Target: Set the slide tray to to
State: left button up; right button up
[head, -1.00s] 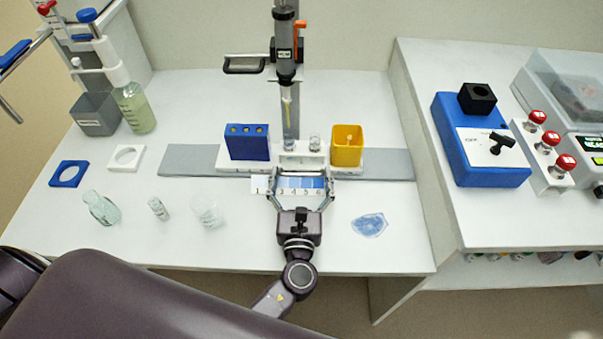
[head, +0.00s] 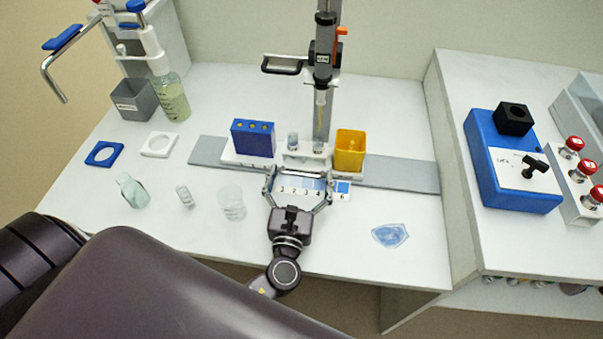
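The slide tray (head: 235,159) is a white carriage across a long grey rail (head: 405,174). It carries a blue block (head: 253,138), two small clear vials (head: 318,144) and a yellow cup (head: 349,151). A numbered scale strip (head: 340,189) lies along its front, partly hidden by my fingers. The upright column with a syringe (head: 322,75) stands behind; its tip appears above the right vial. My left gripper (head: 299,178) has its fingers spread wide, one on each side of the tray's white front part, apparently holding it. My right gripper is out of view.
A blue patch (head: 390,235) lies to the right. A blue box with a black knob (head: 510,165) sits on the right bench.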

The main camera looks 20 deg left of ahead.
pick_arm(q)
jog(key=shift+s+d, duration=0.1)
jog(key=shift+s, duration=0.1)
jog(key=v, duration=1.1)
jog(key=shift+s, duration=0.3)
jog(key=shift+d, duration=0.1)
